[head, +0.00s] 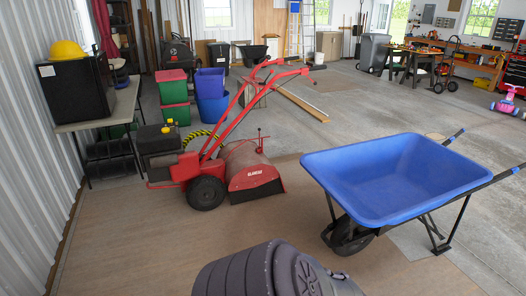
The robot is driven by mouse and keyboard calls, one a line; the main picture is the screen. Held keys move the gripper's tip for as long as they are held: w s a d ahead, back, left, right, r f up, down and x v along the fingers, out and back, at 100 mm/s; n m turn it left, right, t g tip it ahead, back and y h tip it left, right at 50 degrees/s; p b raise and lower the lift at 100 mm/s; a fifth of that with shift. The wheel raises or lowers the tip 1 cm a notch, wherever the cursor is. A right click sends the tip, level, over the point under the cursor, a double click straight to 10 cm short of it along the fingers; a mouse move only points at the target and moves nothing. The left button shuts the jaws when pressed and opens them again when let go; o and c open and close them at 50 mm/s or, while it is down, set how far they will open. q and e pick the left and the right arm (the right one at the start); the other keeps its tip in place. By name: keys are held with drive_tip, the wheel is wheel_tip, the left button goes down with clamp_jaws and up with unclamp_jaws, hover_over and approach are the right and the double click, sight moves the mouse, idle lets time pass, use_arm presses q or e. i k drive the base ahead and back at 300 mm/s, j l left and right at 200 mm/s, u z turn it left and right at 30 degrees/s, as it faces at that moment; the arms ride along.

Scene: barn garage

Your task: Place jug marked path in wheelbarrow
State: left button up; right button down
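A blue wheelbarrow (385,183) stands upright at the right, its wheel toward the front. Its tray looks empty, and its black handles point to the right. I see no jug marked path in this view. Neither of my grippers is in view.
A dark grey ribbed object (232,272) fills the bottom centre, close to me and cut off; I cannot tell what it is. A red tiller (256,178) stands left of the wheelbarrow. A table (98,112) with a black box and yellow hard hat (66,50) lines the left wall.

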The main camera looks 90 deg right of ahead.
sight(379, 196)
drive_tip(key=z, duration=0.4)
drive_tip(key=l+z, duration=0.15)
drive_tip(key=z, duration=0.6)
drive_tip(key=l+z, duration=0.1)
drive_tip(key=z, duration=0.3)
drive_tip(key=i+l+z, duration=0.15)
drive_tip(key=z, duration=0.25)
drive_tip(key=i+l+z, duration=0.15)
drive_tip(key=z, duration=0.25)
drive_tip(key=i+z, duration=0.2)
drive_tip(key=z, duration=0.15)
drive_tip(key=i+l+z, duration=0.1)
drive_tip(key=z, duration=0.3)
drive_tip(key=i+j+z, duration=0.15)
drive_tip(key=i+z, duration=0.25)
drive_tip(key=i, duration=0.15)
drive_tip(key=i+j+z, duration=0.35)
drive_tip(key=i, duration=0.15)
drive_tip(key=i+j+z, duration=0.4)
drive_tip(key=i+j, duration=1.25)
